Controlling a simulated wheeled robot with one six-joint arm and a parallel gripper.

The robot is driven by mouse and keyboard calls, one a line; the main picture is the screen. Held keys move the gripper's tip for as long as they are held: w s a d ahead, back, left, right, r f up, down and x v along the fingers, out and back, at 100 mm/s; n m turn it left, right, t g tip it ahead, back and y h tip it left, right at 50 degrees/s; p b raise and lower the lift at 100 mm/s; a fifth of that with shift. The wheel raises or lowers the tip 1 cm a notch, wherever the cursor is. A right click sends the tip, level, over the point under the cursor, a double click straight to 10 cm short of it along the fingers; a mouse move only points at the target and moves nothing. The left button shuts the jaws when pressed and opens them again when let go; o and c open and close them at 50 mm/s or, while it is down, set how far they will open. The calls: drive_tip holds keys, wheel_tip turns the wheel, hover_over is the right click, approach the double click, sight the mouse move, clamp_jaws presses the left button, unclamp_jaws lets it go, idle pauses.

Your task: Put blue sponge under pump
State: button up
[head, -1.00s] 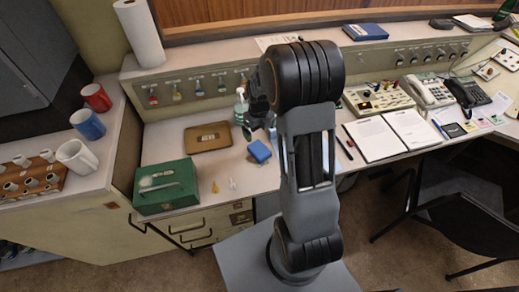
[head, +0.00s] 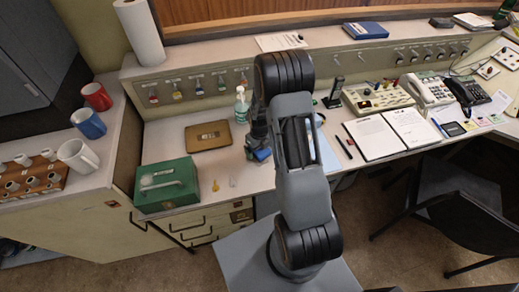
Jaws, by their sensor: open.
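The blue sponge (head: 262,155) lies on the desk in the head view, partly hidden by my gripper. My gripper (head: 257,148) points down over the sponge; its jaws are open, and I cannot tell whether they touch the sponge. The pump bottle (head: 241,108), clear with a pale green tint and a white pump top, stands upright on the desk behind and to the left of the sponge. It is apart from my gripper.
A brown tray (head: 207,136) lies left of the sponge, and a green box (head: 166,186) sits near the front edge. Small yellow (head: 215,186) and clear pieces lie in front. Open papers (head: 375,137) lie to the right. Bare desk shows around the bottle.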

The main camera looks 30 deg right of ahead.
drive_tip(key=shift+f, duration=0.2)
drive_tip(key=shift+c, duration=0.3)
drive_tip(key=c, duration=1)
drive_tip(key=shift+r, duration=0.15)
drive_tip(key=shift+r, duration=0.25)
wheel_tip(320, 180, up, 2)
drive_tip(key=shift+w+r, duration=0.1)
drive_tip(key=s+a+r+b, duration=0.1)
drive_tip(key=s+a+r, duration=0.3)
drive_tip(key=s+r, duration=0.6)
drive_tip(key=s, duration=0.3)
drive_tip(key=shift+s, duration=0.3)
